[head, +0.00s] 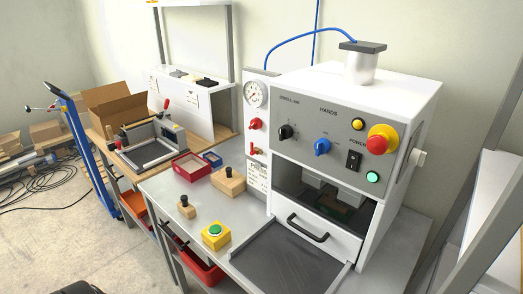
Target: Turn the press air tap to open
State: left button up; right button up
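The white press (345,100) stands on the grey bench at the right, with a narrow side panel on its left. That panel carries a round gauge (256,94), a red knob (255,124) below it, and a small red-handled tap (254,149) lower down. The tap's handle is too small to tell its exact angle. A blue air hose (300,36) arches from behind the panel to the cylinder on top of the press. Neither of my grippers can be made out in the head view.
A yellow button box (215,236), wooden blocks (229,181) and a red tray (193,166) stand on the bench left of the press.

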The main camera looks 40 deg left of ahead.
aim_at(253, 153)
jog(key=i+u, duration=0.2)
jog(key=u, duration=1.15)
